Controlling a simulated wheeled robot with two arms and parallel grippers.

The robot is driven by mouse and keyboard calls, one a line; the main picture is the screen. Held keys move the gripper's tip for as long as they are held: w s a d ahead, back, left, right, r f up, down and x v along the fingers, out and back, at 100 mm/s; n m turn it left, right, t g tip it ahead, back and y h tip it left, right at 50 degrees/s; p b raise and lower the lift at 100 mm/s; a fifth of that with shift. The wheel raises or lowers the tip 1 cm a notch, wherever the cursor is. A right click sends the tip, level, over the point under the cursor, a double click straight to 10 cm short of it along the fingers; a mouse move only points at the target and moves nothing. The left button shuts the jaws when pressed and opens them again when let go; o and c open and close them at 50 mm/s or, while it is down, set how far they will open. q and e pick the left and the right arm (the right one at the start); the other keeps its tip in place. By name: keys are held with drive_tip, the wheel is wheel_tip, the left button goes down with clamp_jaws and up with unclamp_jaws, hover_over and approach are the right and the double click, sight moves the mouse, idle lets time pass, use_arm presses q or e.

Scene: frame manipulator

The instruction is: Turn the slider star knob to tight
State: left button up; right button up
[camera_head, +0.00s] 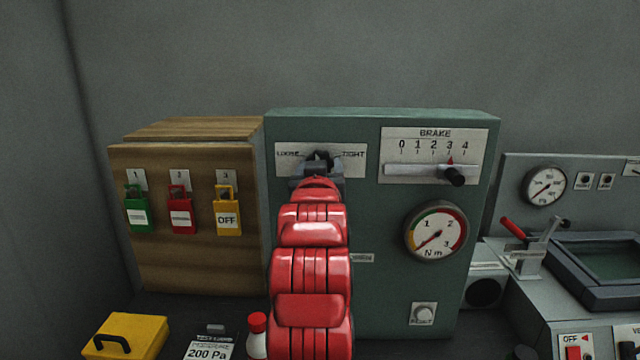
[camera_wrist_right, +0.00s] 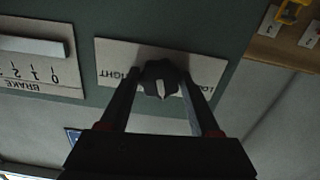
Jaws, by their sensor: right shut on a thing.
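The dark star knob (camera_wrist_right: 157,70) sits on a white LOOSE–TIGHT plate (camera_wrist_right: 112,55) on the green panel (camera_head: 360,215). My right gripper (camera_wrist_right: 161,78) has one finger on each side of the knob and is shut on it. In the wrist view the picture is upside down; the knob's white pointer mark stands roughly midway between the two words. In the head view my red right arm hides the lower panel, and the right gripper (camera_head: 318,168) covers most of the knob. My left gripper is not in view.
The panel also carries a BRAKE slider (camera_head: 453,176) near 3, a round N m gauge (camera_head: 435,231) and a button (camera_head: 424,314). A wooden box (camera_head: 185,260) with padlocks stands left. A yellow case (camera_head: 127,338) and a red-capped bottle (camera_head: 257,340) are below.

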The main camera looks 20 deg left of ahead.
drive_tip(key=m+b, duration=0.3)
drive_tip(key=m, duration=1.5)
drive_tip(key=shift+m, duration=0.4)
drive_tip(key=o, duration=1.4)
drive_tip(key=shift+c, duration=0.2)
drive_tip(key=shift+r, duration=0.1)
